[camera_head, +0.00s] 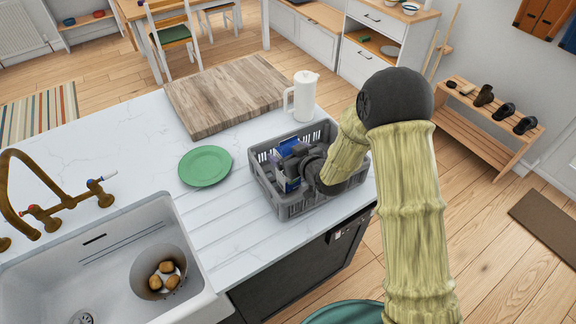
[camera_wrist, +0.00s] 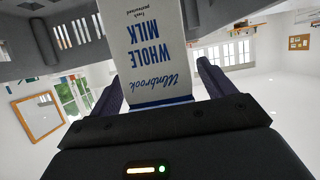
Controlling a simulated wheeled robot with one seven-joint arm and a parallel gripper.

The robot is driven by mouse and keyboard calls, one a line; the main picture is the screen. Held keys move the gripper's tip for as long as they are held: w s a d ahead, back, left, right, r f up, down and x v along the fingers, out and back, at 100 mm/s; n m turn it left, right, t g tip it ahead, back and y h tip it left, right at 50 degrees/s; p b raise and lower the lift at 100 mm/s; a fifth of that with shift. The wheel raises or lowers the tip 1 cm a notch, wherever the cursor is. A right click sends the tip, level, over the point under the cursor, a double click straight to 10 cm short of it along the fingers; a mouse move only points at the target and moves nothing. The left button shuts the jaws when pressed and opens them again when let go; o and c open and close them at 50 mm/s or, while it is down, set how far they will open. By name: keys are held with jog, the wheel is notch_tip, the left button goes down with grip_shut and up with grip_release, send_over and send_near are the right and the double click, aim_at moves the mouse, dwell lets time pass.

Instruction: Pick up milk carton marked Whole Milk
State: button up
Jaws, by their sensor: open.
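The milk carton (camera_wrist: 155,50), white with blue lettering "Whole Milk", shows upside down in the wrist view. It stands between the two fingers of my gripper (camera_wrist: 162,82), which is open around it. I cannot tell whether either finger touches the carton. In the head view my gripper (camera_head: 297,164) reaches into the grey crate (camera_head: 312,205) on the counter. A blue and white carton (camera_head: 286,183) shows there in part, mostly hidden by my gripper and the crate wall.
A white pitcher (camera_head: 304,98) stands just behind the crate. A green plate (camera_head: 206,166) and a wooden board (camera_head: 226,95) lie to its left. The counter edge runs close by the crate.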

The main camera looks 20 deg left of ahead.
grip_shut()
jog(key=shift+r, duration=0.1)
jog(key=shift+r, duration=0.1)
dwell(0.4)
jog(key=shift+w+a+r, duration=0.1)
jog(key=shift+r, duration=0.45)
notch_tip(320, 180, up, 9)
jog(key=b, duration=0.2)
jog(key=shift+f+b, duration=0.1)
jog(key=shift+b, duration=0.2)
